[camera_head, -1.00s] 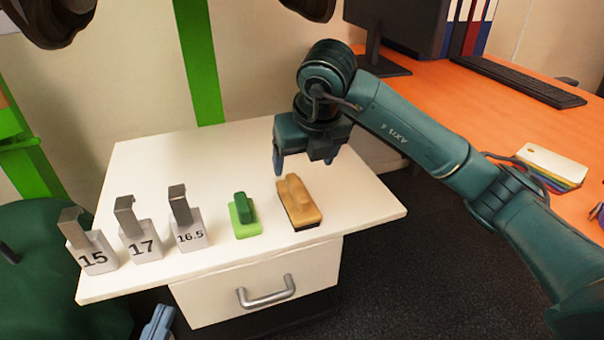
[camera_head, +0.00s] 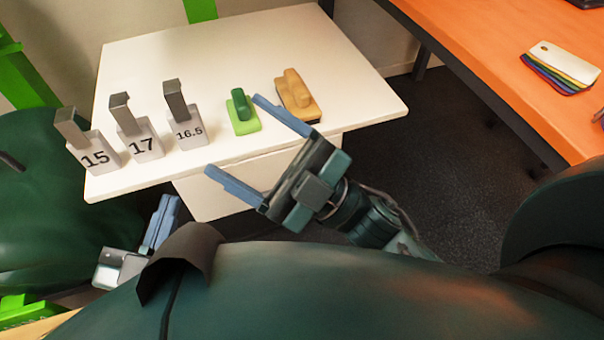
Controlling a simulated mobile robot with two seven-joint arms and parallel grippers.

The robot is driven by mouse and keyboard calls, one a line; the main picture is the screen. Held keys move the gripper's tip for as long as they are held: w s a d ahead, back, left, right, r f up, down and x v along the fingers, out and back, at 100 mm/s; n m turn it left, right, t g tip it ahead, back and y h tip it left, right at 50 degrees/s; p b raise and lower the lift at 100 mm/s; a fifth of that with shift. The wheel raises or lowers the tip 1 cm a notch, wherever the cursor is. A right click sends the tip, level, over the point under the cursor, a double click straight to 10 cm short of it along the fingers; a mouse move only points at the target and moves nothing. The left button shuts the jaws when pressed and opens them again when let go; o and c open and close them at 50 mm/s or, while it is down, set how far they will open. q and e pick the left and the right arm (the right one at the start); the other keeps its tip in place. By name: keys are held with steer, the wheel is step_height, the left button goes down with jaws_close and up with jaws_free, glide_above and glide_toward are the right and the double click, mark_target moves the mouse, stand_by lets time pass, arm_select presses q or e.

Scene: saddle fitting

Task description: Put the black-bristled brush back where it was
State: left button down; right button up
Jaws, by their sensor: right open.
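The wooden brush (camera_head: 297,95) rests on the white cabinet top, near its front edge and right of the green brush (camera_head: 241,112). Its tan back with a raised grip faces up, and a thin dark bristle edge shows underneath. My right gripper (camera_head: 231,133) is wide open and empty in front of the cabinet. Its upper fingertip appears between the two brushes in the picture, and I cannot tell whether it touches either. My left gripper (camera_head: 163,222) is low at the left, in front of the cabinet. Its fingers look close together, with nothing visible between them.
Three numbered metal gauges, 15 (camera_head: 93,151), 17 (camera_head: 138,140) and 16.5 (camera_head: 185,130), stand left of the brushes. The back of the white cabinet top (camera_head: 220,55) is clear. An orange desk (camera_head: 500,60) with coloured cards (camera_head: 560,67) stands at the right.

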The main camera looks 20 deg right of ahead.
steer(key=d+f+m+t+h, duration=0.4)
steer(key=d+f+m+h, duration=0.2)
steer(key=f+m+h, duration=0.3)
steer(key=m+h, duration=0.2)
steer(key=m, duration=0.1)
steer(key=shift+m+h, duration=0.4)
steer(key=shift+f, duration=0.1)
